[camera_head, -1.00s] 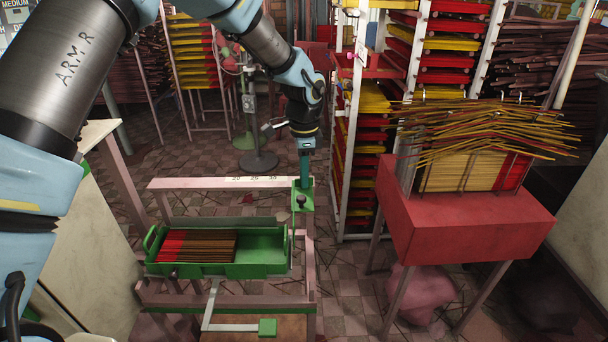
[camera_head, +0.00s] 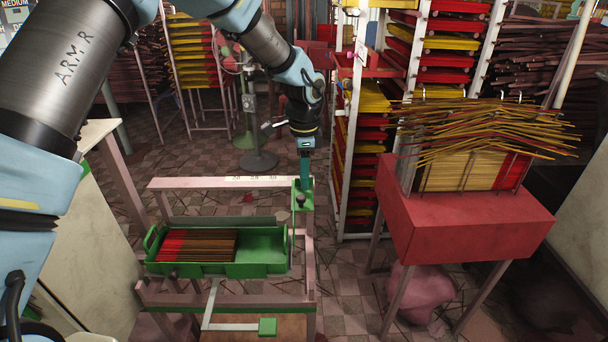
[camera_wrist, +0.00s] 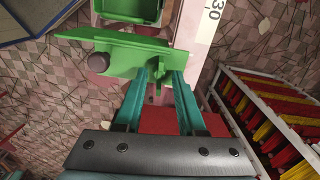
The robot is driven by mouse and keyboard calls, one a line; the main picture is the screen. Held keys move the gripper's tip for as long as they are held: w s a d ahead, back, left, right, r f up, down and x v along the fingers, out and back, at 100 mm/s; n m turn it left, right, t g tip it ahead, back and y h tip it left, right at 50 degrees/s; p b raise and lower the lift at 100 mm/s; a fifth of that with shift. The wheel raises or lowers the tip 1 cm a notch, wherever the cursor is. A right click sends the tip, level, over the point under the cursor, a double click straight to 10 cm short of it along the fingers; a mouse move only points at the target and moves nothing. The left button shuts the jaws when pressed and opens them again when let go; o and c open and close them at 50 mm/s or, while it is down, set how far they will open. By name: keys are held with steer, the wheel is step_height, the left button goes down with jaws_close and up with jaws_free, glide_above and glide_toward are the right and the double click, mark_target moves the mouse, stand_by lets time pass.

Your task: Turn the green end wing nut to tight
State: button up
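The green wing nut (camera_wrist: 158,74) shows in the wrist view, standing at the edge of a green end plate (camera_wrist: 118,50). My gripper (camera_wrist: 160,76) points at it with two teal fingers, one on either side of the nut. The fingers look apart, with gaps between them and the nut. In the head view my gripper (camera_head: 305,182) reaches down to the green end piece (camera_head: 303,198) at the right end of the pale rail; the nut itself is hidden or too small to make out there.
A dark round knob (camera_wrist: 98,62) sits on the end plate, left of the nut. The pale numbered rail (camera_head: 215,183) runs left from the end piece. A green tray (camera_head: 262,250) with incense sticks lies nearer. A rack (camera_head: 365,135) stands close on the right.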

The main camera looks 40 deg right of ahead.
step_height(320, 180, up, 11)
steer(key=b, duration=0.2)
steer(key=shift+b, duration=0.3)
steer(key=shift+s+f, duration=0.1)
steer(key=shift+f, duration=0.05)
stand_by(0.4)
